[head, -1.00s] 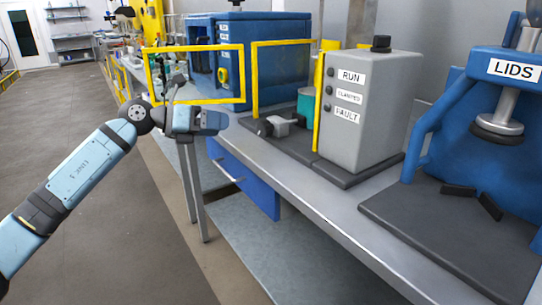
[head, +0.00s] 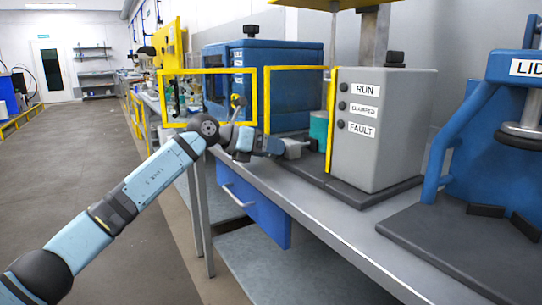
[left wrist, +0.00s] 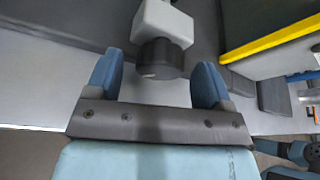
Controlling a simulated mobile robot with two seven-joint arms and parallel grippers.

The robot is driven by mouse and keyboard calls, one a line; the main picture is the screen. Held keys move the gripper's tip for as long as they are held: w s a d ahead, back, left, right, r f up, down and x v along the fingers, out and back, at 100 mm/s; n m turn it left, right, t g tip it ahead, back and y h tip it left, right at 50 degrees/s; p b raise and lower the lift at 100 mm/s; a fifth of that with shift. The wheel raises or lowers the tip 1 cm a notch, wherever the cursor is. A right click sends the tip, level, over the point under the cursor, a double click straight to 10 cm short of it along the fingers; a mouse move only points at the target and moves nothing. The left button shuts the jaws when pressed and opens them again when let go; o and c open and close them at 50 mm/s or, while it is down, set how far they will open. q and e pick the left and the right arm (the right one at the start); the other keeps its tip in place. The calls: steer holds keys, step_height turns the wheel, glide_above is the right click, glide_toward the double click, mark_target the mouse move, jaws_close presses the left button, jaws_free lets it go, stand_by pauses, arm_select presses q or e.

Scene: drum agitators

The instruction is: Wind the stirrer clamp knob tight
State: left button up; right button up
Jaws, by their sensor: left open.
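The clamp knob (left wrist: 158,60) is a dark, short cylinder on a light grey block (left wrist: 163,22) in the left wrist view. It sits between the two blue fingertips of my left gripper (left wrist: 158,82), near their ends, with a visible gap on each side. The left gripper is open. In the head view the left gripper (head: 276,146) is at the near end of the grey clamp (head: 296,148), in front of the grey control box; the knob is hidden there. A teal drum (head: 318,128) shows partly behind the yellow post. My right gripper is not in view.
The grey control box (head: 385,150) with RUN, CLAMPED and FAULT labels stands right of the clamp. Yellow guard frames (head: 262,100) rise close behind my gripper. A blue lid press (head: 470,130) is further right. The bench front edge (head: 330,236) is clear.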

arm_select(q)
steer(key=shift+w+d+f, duration=0.2)
steer(key=shift+w+d, duration=0.05)
steer(key=shift+d, duration=0.2)
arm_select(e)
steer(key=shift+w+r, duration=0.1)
arm_select(q)
steer(key=c, duration=0.9)
steer(key=shift+r, duration=0.1)
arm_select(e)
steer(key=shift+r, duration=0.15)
arm_select(q)
steer(key=shift+s+r+m+p, duration=0.1)
steer(key=shift+m+p, duration=0.3)
steer(key=shift+p, duration=0.25)
steer(key=shift+m+t+y+p, duration=0.6)
steer(key=shift+m+p, duration=0.3)
steer(key=shift+p, duration=0.05)
steer(key=shift+s+d+f+m+t+y+p, duration=0.1)
steer(key=shift+m+t+y+p, duration=0.1)
steer(key=shift+m+t, duration=0.25)
steer(key=shift+f+m+t+y+p, duration=0.1)
steer(key=shift+m+t+y, duration=0.15)
steer(key=shift+m, duration=0.3)
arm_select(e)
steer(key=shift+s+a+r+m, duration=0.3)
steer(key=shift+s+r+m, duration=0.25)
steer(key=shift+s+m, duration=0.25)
